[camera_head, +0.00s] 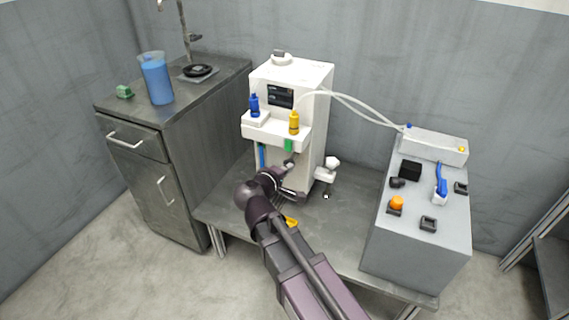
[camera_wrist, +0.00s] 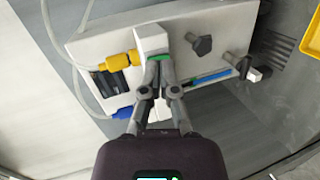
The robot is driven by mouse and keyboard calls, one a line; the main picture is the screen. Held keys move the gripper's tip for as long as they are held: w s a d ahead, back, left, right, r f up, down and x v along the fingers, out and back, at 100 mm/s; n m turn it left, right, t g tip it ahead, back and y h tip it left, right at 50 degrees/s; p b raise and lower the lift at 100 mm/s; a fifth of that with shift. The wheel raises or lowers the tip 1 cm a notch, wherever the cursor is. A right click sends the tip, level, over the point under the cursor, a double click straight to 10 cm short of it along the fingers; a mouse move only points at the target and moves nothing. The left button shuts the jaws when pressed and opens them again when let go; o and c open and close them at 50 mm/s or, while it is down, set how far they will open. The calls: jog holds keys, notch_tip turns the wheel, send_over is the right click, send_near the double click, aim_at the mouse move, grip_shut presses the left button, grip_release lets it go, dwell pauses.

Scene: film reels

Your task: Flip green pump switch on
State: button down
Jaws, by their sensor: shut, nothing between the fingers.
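The white pump machine (camera_head: 313,85) stands upright on the metal bench. My gripper (camera_head: 289,166) is shut and empty, in front of the machine just below the green part. I cannot tell whether the fingertips touch it, or which position the switch is in.
A grey control box (camera_head: 425,232) stands on the right of the bench (camera_head: 345,225). A blue jug (camera_head: 157,82) is on the left cabinet. A dark knob (camera_wrist: 203,44) sits near the fingers.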

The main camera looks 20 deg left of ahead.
aim_at(287, 150)
jog(key=s+a+n+t+y+b, duration=0.1)
jog(key=s+a+n+b, duration=0.1)
jog(key=a, duration=0.4)
jog(key=shift+s+f+t+y, duration=0.4)
jog(key=shift+s+f, duration=0.05)
jog(key=shift+s, duration=0.15)
jog(key=w, duration=0.4)
jog(key=w+f+b, duration=0.1)
jog(key=w, duration=0.4)
jog(key=w+d+f+b, duration=0.1)
jog(key=w, duration=0.3)
jog(key=shift+w+d+f, duration=0.1)
jog(key=shift+w+f, duration=0.15)
jog(key=shift+w, duration=0.1)
jog(key=shift+b, duration=0.3)
jog(key=shift+w+f, duration=0.1)
jog(key=shift+w, duration=0.2)
jog(key=shift+s+f, duration=0.1)
